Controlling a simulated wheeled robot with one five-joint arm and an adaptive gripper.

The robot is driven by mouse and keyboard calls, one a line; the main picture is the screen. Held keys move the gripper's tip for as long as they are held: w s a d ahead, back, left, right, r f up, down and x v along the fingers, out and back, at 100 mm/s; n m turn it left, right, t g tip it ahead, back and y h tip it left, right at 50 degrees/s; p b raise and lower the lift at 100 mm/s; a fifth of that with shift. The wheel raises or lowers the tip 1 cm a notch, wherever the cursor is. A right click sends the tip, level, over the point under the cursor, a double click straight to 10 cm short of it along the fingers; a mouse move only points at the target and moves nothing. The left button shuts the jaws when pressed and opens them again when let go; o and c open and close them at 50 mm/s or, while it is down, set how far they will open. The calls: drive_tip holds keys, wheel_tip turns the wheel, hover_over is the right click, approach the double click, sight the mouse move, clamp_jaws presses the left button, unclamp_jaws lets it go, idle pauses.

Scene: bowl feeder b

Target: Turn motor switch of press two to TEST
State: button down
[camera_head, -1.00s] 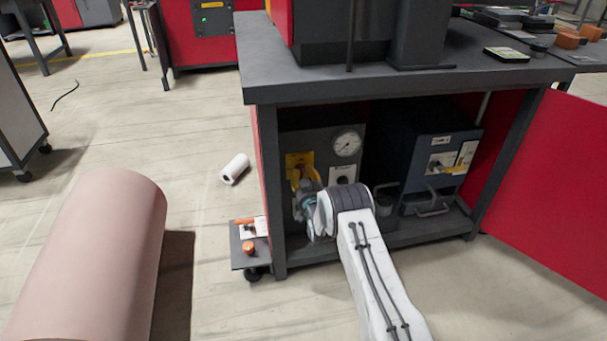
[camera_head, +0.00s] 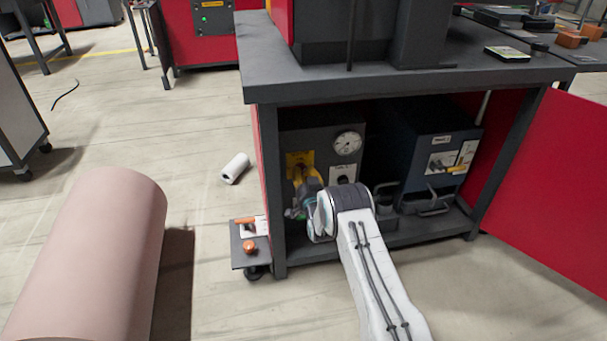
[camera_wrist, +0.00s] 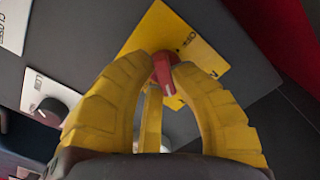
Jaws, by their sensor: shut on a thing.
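A red rotary knob (camera_wrist: 163,73) sits on a yellow label plate (camera_wrist: 190,40) in the wrist view. In the head view the yellow plate (camera_head: 293,159) is on the grey panel inside the open cabinet. My gripper (camera_wrist: 165,62) is shut on the red knob, with one yellow finger on each side of it. In the head view my gripper (camera_head: 302,172) reaches this plate and hides the knob. The plate's lettering is partly covered, so I cannot read the switch's position.
A black knob (camera_wrist: 53,110) on a white plate is beside my left finger. A pressure gauge (camera_head: 347,143) is on the same panel. A blue unit (camera_head: 425,140) stands to the right. Cabinet posts (camera_head: 270,190) and the red door (camera_head: 550,180) flank the opening.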

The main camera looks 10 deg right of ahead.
drive_tip(key=shift+r, duration=0.15)
drive_tip(key=c, duration=1.1)
unclamp_jaws()
drive_tip(key=shift+o, duration=0.2)
drive_tip(key=shift+s, duration=0.1)
drive_tip(key=s, duration=1.1)
drive_tip(key=shift+s, duration=0.35)
